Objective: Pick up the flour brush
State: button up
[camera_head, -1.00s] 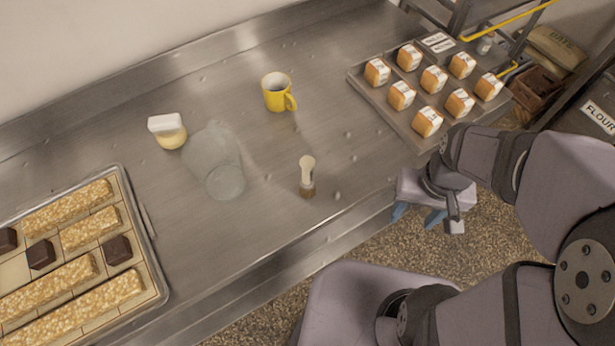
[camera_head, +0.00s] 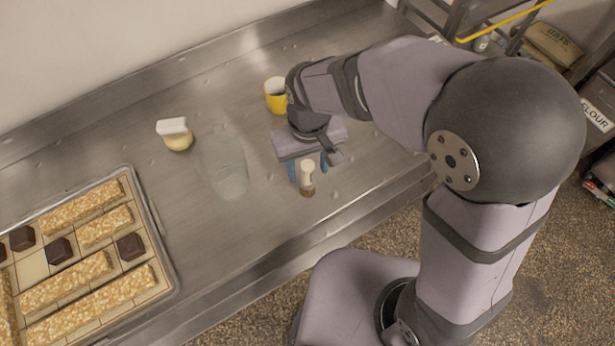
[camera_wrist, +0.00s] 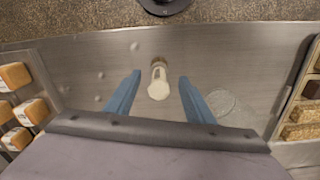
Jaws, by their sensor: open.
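The flour brush (camera_head: 308,176) lies on the steel counter near its front edge, with a pale handle and a brown bristle end. My gripper (camera_head: 308,172) is over the counter at the brush, its blue fingers apart. In the wrist view the brush (camera_wrist: 158,80) shows between and ahead of the two open fingers (camera_wrist: 158,97). Nothing is held, and I cannot tell how far the fingertips are above the counter.
A clear glass vessel (camera_head: 226,170) stands left of the brush. A yellow mug (camera_head: 275,95) is behind my gripper, partly hidden. A white-topped yellowish item (camera_head: 175,135) and a tray (camera_head: 165,235) of bars are further left. Wrapped loaves (camera_wrist: 14,76) show in the wrist view.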

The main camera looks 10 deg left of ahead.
aim_at(308, 179)
jog(key=shift+w+a+r+m, duration=0.25)
jog(key=shift+r+m, duration=0.15)
jog(key=shift+m, duration=0.1)
jog(key=shift+s+d+m, duration=0.2)
jog(key=shift+m, duration=0.3)
jog(key=shift+w+f+p, duration=0.15)
jog(key=shift+f+p, duration=0.5)
jog(key=shift+f, duration=1.25)
jog(key=shift+w+f+p, duration=0.1)
jog(key=shift+f+p, duration=0.55)
jog(key=shift+f, duration=1.2)
jog(key=shift+c, duration=0.7)
jog(key=c, duration=1)
jog(key=shift+r, duration=0.1)
